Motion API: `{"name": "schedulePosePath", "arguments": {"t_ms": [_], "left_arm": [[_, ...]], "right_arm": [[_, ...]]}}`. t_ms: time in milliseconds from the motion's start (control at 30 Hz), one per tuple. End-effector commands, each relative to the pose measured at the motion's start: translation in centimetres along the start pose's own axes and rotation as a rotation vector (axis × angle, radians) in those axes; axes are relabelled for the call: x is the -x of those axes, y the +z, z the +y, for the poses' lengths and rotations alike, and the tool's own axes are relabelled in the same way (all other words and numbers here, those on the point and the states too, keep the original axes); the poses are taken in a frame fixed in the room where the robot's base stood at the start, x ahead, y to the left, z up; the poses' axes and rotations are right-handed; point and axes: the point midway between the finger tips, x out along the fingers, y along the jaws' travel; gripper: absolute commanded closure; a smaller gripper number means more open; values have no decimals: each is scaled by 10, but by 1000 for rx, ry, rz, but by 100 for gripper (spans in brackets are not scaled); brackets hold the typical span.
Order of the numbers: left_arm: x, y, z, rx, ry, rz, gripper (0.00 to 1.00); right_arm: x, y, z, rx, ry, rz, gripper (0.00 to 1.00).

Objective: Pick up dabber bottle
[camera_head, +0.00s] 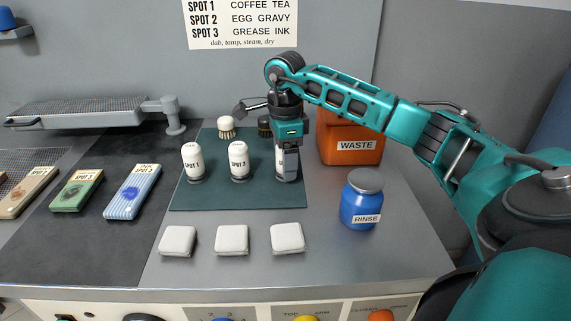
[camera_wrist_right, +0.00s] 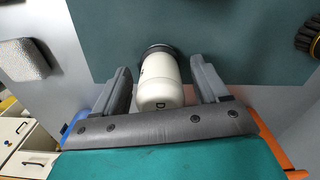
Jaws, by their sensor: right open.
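Three white bottles with dark bases stand on a dark green mat (camera_head: 240,200) in the head view. The left one reads SPOT 1 (camera_head: 193,161) and the middle one SPOT 2 (camera_head: 238,159). The third bottle (camera_head: 281,163), at the right, is mostly hidden by my right gripper (camera_head: 289,160). In the right wrist view this white bottle (camera_wrist_right: 160,85) shows a letter like D, with the rest of its label unreadable. My right gripper (camera_wrist_right: 163,88) is open, with one finger on each side of the bottle. Contact cannot be seen. My left gripper is out of view.
A blue RINSE jar (camera_head: 361,200) stands to the right, and an orange WASTE bin (camera_head: 352,145) behind. Several swatches (camera_head: 132,192) lie at the left. Three white pads (camera_head: 232,240) lie in front of the mat. Two brushes stand at the mat's back, including a pale one (camera_head: 226,127).

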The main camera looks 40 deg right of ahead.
Motion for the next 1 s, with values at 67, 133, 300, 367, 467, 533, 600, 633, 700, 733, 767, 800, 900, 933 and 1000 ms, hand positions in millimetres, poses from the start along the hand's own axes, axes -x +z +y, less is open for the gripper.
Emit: {"name": "schedulePosePath", "arguments": {"t_ms": [67, 133, 300, 367, 467, 533, 600, 633, 700, 733, 767, 800, 900, 933, 1000], "left_arm": [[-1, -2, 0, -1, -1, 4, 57], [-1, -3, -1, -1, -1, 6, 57], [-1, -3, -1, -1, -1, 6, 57], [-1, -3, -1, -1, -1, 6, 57], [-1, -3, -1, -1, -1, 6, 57], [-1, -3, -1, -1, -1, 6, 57], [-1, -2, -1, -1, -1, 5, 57], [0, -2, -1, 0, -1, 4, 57], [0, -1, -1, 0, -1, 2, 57], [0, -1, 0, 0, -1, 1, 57], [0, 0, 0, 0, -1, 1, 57], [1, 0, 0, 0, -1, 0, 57], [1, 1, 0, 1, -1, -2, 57], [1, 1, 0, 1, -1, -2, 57], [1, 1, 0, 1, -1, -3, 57]], "right_arm": [[0, 0, 0, 0, 0, 0, 27], [0, 0, 0, 0, 0, 0, 34], [0, 0, 0, 0, 1, 0, 50], [0, 0, 0, 0, 1, 0, 56], [0, 0, 0, 0, 1, 0, 66], [0, 0, 0, 0, 1, 0, 72], [1, 0, 0, 0, 1, 0, 79], [1, 0, 0, 0, 1, 0, 82], [1, 0, 0, 0, 0, -1, 87], [1, 0, 0, 0, 0, -1, 87], [1, 0, 0, 0, 0, -1, 87], [1, 0, 0, 0, 0, -1, 87], [1, 0, 0, 0, 0, -1, 87], [2, 0, 0, 0, 0, -1, 87], [4, 0, 0, -1, -1, -1, 87]]}}
